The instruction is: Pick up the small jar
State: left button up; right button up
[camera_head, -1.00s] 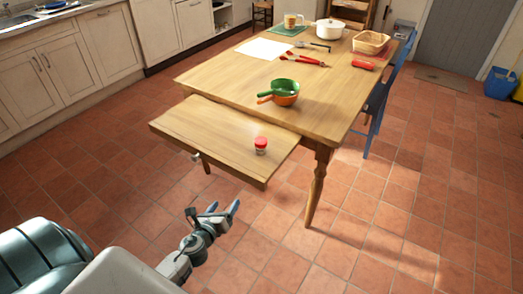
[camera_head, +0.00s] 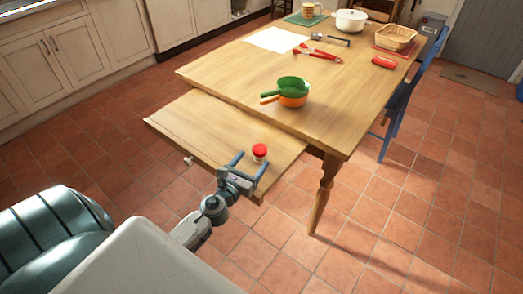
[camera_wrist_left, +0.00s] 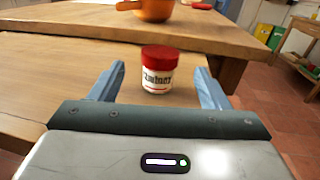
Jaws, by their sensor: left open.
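The small jar (camera_head: 260,152) has a red lid and stands upright on the lower pull-out leaf (camera_head: 200,130) of the wooden table, near its right front corner. In the left wrist view the jar (camera_wrist_left: 159,70) shows a white label with dark lettering. My left gripper (camera_head: 250,164) is open at the front edge of the leaf. Its two blue fingers point toward the jar, with the jar ahead of and between them in the left wrist view (camera_wrist_left: 160,85). The jar looks untouched. My right gripper is not in view.
On the higher tabletop (camera_head: 230,72) sit green and orange pans (camera_head: 292,97), red utensils (camera_head: 318,54), a white pot (camera_head: 351,21), a basket (camera_head: 396,37) and a red item (camera_head: 384,62). A blue chair (camera_head: 400,105) stands at the right. The leaf left of the jar is clear.

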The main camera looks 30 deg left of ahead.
aim_at(263, 145)
pick_arm(q)
jog(key=shift+w+r, duration=0.15)
jog(key=shift+w, duration=0.5)
jog(key=shift+w+a+f, duration=0.1)
jog(key=shift+w+f, duration=0.1)
jog(key=shift+w, duration=0.45)
jog(key=w+p, duration=0.1)
jog(key=w, duration=0.3)
jog(key=shift+a+r, duration=0.1)
jog(key=shift+a, duration=0.05)
jog(key=shift+w, duration=0.6)
jog(key=c, duration=1.2)
jog(key=shift+o, duration=0.2)
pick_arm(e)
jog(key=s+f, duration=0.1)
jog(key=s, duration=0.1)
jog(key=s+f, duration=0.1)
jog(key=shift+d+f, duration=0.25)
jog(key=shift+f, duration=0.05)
pick_arm(q)
jog(key=shift+r, duration=0.1)
